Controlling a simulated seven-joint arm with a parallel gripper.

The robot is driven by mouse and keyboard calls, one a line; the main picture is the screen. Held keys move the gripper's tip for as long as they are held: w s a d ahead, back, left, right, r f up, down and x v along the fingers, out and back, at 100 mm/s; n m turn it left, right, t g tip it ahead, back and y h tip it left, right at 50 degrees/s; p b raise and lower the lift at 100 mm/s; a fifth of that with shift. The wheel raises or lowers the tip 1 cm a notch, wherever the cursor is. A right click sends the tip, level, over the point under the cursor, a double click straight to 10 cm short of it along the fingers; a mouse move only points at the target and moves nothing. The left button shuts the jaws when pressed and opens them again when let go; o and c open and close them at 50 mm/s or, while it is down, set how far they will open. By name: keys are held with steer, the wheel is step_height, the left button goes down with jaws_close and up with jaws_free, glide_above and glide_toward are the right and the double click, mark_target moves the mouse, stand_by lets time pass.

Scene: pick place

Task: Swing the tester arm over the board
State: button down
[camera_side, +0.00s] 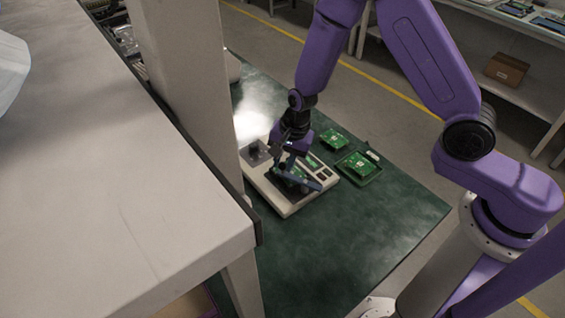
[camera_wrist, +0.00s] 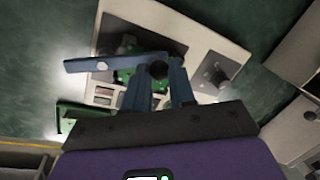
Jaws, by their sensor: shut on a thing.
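The beige tester (camera_side: 290,208) sits on the green mat. Its blue-grey arm (camera_wrist: 85,66) is a flat bar with a hole near one end, and in the wrist view it crosses over a green board (camera_wrist: 126,76) in the tester. My gripper (camera_wrist: 158,84) has its two blue fingers on either side of a dark round knob (camera_wrist: 158,70) on the bar and is shut on it. In the side view, my gripper (camera_side: 296,170) is low over the tester and hides part of the bar and board. The gap between bar and board cannot be judged.
A loose green board (camera_side: 334,139) lies behind the tester, and a green tray (camera_side: 373,179) with another board stands to its right. A dark control (camera_wrist: 215,75) sticks up from the tester. A pale bench (camera_side: 150,200) and upright post (camera_side: 190,80) stand at left. The front mat is clear.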

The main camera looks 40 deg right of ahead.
steer(key=shift+w+d+m+h, duration=0.15)
steer(key=shift+d+m, duration=0.25)
steer(key=shift+m, duration=0.35)
steer(key=shift+d+m+h, duration=0.1)
steer(key=shift+d+m, duration=0.35)
steer(key=shift+m, duration=0.35)
steer(key=shift+w+d+m+h, duration=0.15)
steer(key=shift+d+m, duration=0.25)
steer(key=shift+m, duration=0.35)
steer(key=shift+s+d, duration=0.1)
steer(key=c, duration=0.9)
jaws_free()
steer(key=shift+c, duration=0.2)
steer(key=shift+r, duration=0.1)
steer(key=s+r, duration=0.3)
steer(key=r, duration=1.4)
steer(key=shift+s+d, duration=0.15)
steer(key=shift+d, duration=0.15)
